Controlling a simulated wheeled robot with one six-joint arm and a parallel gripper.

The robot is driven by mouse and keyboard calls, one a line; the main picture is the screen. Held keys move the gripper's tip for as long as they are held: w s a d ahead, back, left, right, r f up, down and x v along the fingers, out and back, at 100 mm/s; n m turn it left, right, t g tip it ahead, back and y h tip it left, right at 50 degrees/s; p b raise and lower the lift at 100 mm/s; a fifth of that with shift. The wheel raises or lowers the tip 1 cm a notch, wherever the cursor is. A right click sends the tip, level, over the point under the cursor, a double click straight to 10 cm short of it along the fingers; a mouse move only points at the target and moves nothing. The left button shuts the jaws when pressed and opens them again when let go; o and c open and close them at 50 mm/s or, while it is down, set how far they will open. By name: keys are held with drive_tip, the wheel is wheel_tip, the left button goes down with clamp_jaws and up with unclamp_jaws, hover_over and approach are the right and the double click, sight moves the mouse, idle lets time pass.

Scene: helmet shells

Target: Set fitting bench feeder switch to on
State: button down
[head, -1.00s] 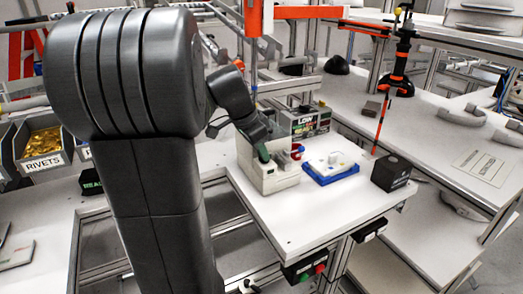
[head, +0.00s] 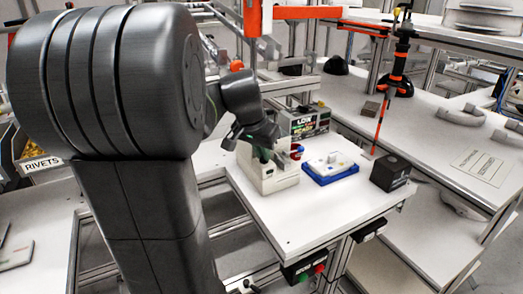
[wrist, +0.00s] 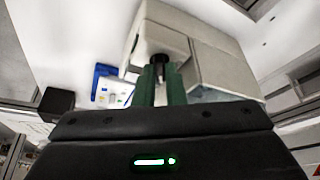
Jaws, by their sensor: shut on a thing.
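The fitting bench feeder is a beige box (head: 278,182) on the white bench, and it fills the upper middle of the wrist view (wrist: 205,65). A small black switch lever or knob (wrist: 159,59) sticks out of its face. My gripper (wrist: 160,75) has its green fingers shut on this black switch, one on each side. In the head view my gripper (head: 263,155) is at the top left of the feeder, and the switch is hidden. I cannot read the switch's position.
A blue tray with white parts (head: 330,168) sits right of the feeder, then a black box (head: 390,173). A grey box with a display (head: 305,121) stands behind. The bench front (head: 300,225) is clear. A red and a green button (head: 312,269) are under its edge.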

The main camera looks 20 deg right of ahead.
drive_tip(key=n, duration=0.2)
drive_tip(key=n+t+y+p, duration=0.1)
drive_tip(key=n, duration=0.1)
drive_tip(key=n+y+p, duration=0.1)
drive_tip(key=n, duration=0.1)
drive_tip(key=shift+s+d+r, duration=0.15)
drive_tip(key=shift+d, duration=0.15)
drive_tip(key=n+y, duration=0.1)
drive_tip(key=n, duration=0.2)
drive_tip(key=n+y, duration=0.1)
drive_tip(key=n, duration=0.1)
drive_tip(key=shift+d+n+t+p, duration=0.2)
drive_tip(key=shift+n+t+p, duration=0.15)
drive_tip(key=shift+n+t, duration=0.05)
drive_tip(key=c, duration=1.8)
unclamp_jaws()
drive_tip(key=v, duration=1.3)
drive_tip(key=shift+s+d+r, duration=0.15)
drive_tip(key=shift+r, duration=0.1)
